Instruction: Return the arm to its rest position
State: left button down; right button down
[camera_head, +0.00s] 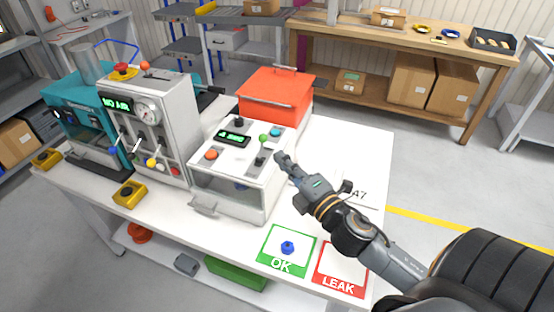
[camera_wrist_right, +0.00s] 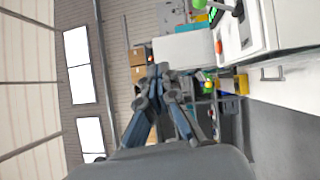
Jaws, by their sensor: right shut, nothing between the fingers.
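My right arm comes in from the lower right in the head view. Its gripper (camera_head: 281,158) is over the white table, beside the right side of the white tester box (camera_head: 240,165). In the wrist view the fingers of the right gripper (camera_wrist_right: 158,72) are together, with nothing between them. A blue part (camera_head: 287,247) lies on the green OK card, apart from the gripper. My left gripper is not in view.
The green OK card (camera_head: 270,262) and red LEAK card (camera_head: 340,284) lie at the table's front. A grey gauge machine (camera_head: 165,115), a teal machine (camera_head: 72,112) and a red box (camera_head: 275,96) stand on the table. A wooden bench (camera_head: 350,40) is behind.

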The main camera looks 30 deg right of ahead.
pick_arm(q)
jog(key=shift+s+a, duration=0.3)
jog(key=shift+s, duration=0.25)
